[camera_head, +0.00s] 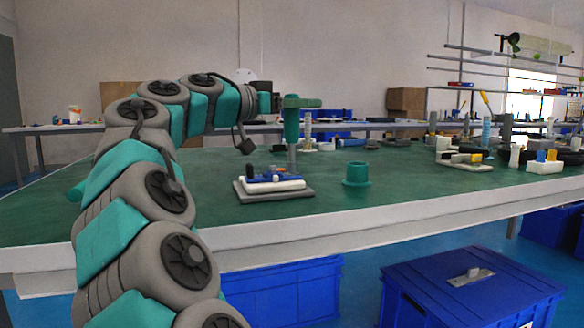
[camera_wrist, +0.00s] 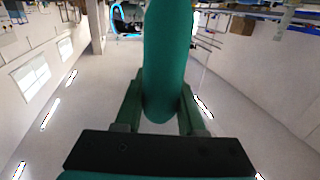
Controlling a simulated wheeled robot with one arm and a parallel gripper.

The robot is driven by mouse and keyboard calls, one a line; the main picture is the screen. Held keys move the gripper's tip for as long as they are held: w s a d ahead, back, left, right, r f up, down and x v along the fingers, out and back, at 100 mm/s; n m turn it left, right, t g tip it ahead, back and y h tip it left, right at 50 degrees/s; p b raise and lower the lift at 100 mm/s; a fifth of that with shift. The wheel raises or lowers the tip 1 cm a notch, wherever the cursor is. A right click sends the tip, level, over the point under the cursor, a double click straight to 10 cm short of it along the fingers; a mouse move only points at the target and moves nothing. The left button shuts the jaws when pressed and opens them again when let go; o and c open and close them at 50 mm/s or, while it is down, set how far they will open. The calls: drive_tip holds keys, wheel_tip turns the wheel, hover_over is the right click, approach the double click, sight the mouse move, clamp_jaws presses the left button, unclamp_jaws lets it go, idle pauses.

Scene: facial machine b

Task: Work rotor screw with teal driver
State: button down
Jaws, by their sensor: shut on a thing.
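The teal driver (camera_head: 291,128) stands upright in the head view, its grey shaft pointing down. My gripper (camera_head: 302,102) is shut on its handle near the top. The wrist view shows the teal handle (camera_wrist: 166,60) between the two green fingers of my gripper (camera_wrist: 160,112). The facial machine (camera_head: 272,181), with white and blue parts, lies on a grey base plate (camera_head: 262,196) below. The shaft's lower end is by the machine's back right side. I cannot tell whether the tip touches it. The rotor screw is too small to make out.
A teal cup-like holder (camera_head: 356,175) stands on the green table (camera_head: 400,190), right of the machine. Several tools and parts crowd the table's right side. Blue crates (camera_head: 470,285) stand on the floor in front. The table left of the machine is clear.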

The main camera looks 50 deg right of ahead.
drive_tip(key=shift+s+m+g+y+p, duration=0.15)
drive_tip(key=shift+m+g+y+p, duration=0.15)
drive_tip(key=shift+m+g, duration=0.3)
drive_tip(key=shift+g, duration=0.3)
drive_tip(key=m+g+y+p, duration=0.1)
drive_tip(key=p, duration=0.1)
drive_tip(key=m+g+y+p, duration=0.1)
drive_tip(key=g+p, duration=0.1)
drive_tip(key=p, duration=0.1)
drive_tip(key=m+g+y+p, duration=0.1)
drive_tip(key=g+p, duration=0.1)
drive_tip(key=p, duration=0.1)
drive_tip(key=shift+s+a+r+m, duration=0.25)
drive_tip(key=shift+s+a+m, duration=0.05)
drive_tip(key=shift+s+m, duration=0.1)
drive_tip(key=p, duration=0.2)
drive_tip(key=shift+m+g+y+p, duration=0.3)
drive_tip(key=shift+g+y+p, duration=0.1)
drive_tip(key=shift+s+f+p, duration=0.1)
drive_tip(key=shift+f+p, duration=0.15)
drive_tip(key=shift+p, duration=0.15)
drive_tip(key=shift+r, duration=0.15)
